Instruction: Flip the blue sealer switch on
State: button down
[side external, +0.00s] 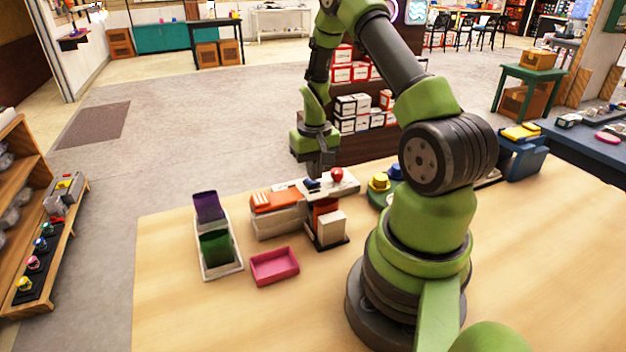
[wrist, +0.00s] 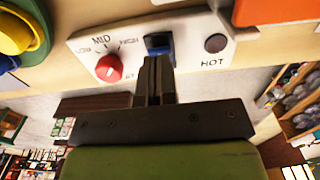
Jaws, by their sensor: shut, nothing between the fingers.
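The sealer's white panel (wrist: 190,35) carries a blue switch (wrist: 158,40), a red knob (wrist: 109,68) with LOW, MID and HIGH marks, and a dark round lamp (wrist: 215,43) labelled HOT. In the side view, the blue switch (side external: 311,183) and red knob (side external: 337,174) sit on top of the sealer. My gripper (wrist: 157,60) is shut and empty, its fingertips at the switch's near edge, covering part of it. In the side view my gripper (side external: 319,172) points down just above the switch. I cannot tell whether the tips touch it.
An orange-topped part (side external: 275,201) of the machine lies left of the switch. A pink tray (side external: 274,266) and a white holder (side external: 222,271) with purple and green packets stand further left. Yellow and blue buttons (side external: 379,181) stand to the right. The table's front left is clear.

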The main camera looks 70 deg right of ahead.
jog(key=shift+f, duration=0.75)
dwell(0.3)
jog(key=shift+r, duration=3.5)
